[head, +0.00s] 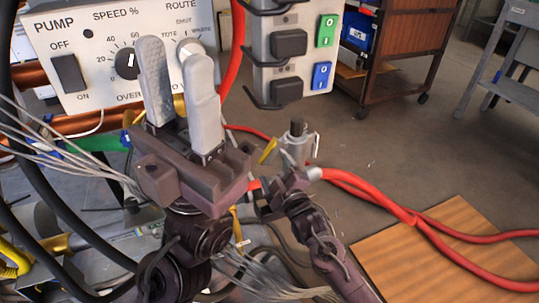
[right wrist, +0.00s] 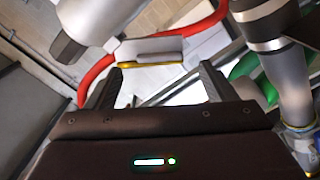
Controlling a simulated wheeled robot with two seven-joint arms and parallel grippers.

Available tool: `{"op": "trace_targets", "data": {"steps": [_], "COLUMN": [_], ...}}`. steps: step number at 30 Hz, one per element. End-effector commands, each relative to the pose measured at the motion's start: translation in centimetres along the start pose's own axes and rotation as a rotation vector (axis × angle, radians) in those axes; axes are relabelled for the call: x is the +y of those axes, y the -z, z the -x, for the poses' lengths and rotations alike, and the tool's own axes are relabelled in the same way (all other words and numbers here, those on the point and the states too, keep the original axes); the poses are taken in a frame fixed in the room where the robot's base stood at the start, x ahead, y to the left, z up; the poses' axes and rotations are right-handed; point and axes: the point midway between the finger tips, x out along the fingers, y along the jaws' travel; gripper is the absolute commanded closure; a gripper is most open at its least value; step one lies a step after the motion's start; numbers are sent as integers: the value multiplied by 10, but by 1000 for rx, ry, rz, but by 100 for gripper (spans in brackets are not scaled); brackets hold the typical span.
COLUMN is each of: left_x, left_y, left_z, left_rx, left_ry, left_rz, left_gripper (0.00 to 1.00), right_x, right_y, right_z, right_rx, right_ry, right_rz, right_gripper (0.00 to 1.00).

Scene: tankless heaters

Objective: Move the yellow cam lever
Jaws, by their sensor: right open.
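A small yellow lever (head: 268,151) shows in the head view beside a grey cam fitting (head: 297,146) on the red hose. In the right wrist view, a pale plate with a yellow lower edge (right wrist: 152,64) lies ahead of my fingers, seemingly the lever seen edge-on. My right gripper (head: 276,178) is close below the fitting, and its dark fingers (right wrist: 158,82) are spread and empty. I cannot tell whether they touch the lever. My left gripper (head: 175,60) has its two grey fingers raised and apart in front of the pump panel, with nothing between them.
The pump panel (head: 100,50) stands at the upper left, and a switch box (head: 295,50) with hooks hangs at the top. Red hoses (head: 400,212) run right across a wooden board (head: 420,250). Black cables crowd the left.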

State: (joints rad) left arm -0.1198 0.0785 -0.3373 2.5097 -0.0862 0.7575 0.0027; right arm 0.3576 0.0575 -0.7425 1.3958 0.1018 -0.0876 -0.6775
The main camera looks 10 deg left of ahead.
Motion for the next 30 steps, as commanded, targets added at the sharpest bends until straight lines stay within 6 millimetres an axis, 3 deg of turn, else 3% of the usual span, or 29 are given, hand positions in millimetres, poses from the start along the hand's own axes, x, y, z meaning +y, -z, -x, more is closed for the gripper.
{"op": "trace_targets", "data": {"steps": [4,12,16,19,21,25,30], "left_x": [-1,-2,-2,-2,-2,-2,-2], "left_y": [-1,0,0,0,0,0,-1], "left_z": [2,4,3,3,3,3,2], "left_rx": [-14,-15,-14,-14,-14,-15,-17], "left_ry": [8,9,8,9,9,9,10], "left_rz": [2,2,2,2,2,2,2], "left_gripper": [64,64,79,92,100,100,100], "right_x": [1,0,-2,-4,-7,-8,8], "right_y": [1,0,-2,-11,-23,-51,-72], "right_z": [13,14,18,32,51,107,179], "right_rx": [0,0,-16,-79,-159,-359,-553], "right_ry": [0,0,7,34,65,120,123], "right_rz": [0,1,-20,-102,-203,-439,-679], "right_gripper": [23,23,23,23,23,23,23]}}
